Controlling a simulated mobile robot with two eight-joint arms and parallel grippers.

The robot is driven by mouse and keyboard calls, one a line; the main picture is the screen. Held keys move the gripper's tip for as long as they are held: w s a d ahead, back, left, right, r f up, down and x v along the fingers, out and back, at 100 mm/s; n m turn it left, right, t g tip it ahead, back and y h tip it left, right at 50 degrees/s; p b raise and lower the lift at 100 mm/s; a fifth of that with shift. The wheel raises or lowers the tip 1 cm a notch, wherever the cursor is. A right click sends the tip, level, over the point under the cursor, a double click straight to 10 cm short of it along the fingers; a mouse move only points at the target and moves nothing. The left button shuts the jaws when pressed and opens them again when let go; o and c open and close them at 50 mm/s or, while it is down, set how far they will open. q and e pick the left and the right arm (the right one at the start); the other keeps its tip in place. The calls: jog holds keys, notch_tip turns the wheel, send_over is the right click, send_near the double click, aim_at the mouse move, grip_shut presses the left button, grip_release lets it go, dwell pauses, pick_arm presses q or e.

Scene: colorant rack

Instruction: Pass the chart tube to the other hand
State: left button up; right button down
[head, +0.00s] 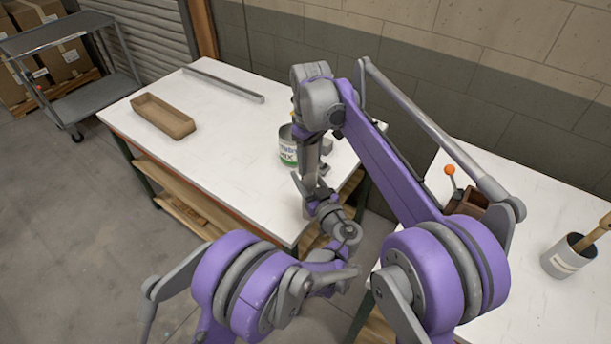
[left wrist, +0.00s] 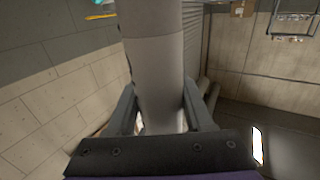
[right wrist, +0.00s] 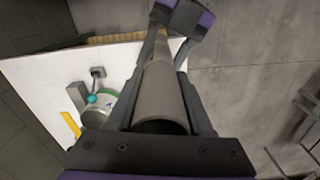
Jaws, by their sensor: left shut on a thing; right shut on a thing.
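The chart tube is a plain grey cylinder. In the right wrist view the chart tube (right wrist: 160,95) runs between the fingers of my right gripper (right wrist: 162,80), with its open dark end near the camera. My left gripper (right wrist: 172,38) is shut around its far part. In the left wrist view the tube (left wrist: 153,60) passes between my left gripper's fingers (left wrist: 158,98). Both grippers are shut on the tube at once. In the head view my right gripper (head: 309,184) is over the near table edge; my arms hide most of the tube and my left gripper there.
A can with a green and white label (head: 288,148) stands on the white table (head: 220,150), close to my grippers. A brown tray (head: 163,115) and a metal bar (head: 225,84) lie farther left. A second table at right bears a cup (head: 568,257).

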pick_arm(q)
jog(key=shift+d, duration=0.1)
grip_shut()
pick_arm(e)
jog(key=shift+a, duration=0.1)
jog(key=shift+c, duration=1.1)
grip_release()
notch_tip(320, 180, up, 11)
jog(key=shift+r, duration=0.2)
jog(key=shift+s+d+r, duration=0.15)
jog(key=shift+d+r, duration=0.05)
jog(key=shift+r, duration=0.15)
jog(key=s+d+f+m+t, duration=0.3)
jog(key=s+d+f+m, duration=0.3)
jog(key=s+d, duration=0.6)
jog(key=s+f+m+t, duration=0.1)
jog(key=s+f+t, duration=0.2)
jog(key=s+f, duration=1.1)
jog(key=shift+s+a+f+m, duration=0.3)
jog(key=shift+a+f+m, duration=0.15)
jog(key=shift+f, duration=0.15)
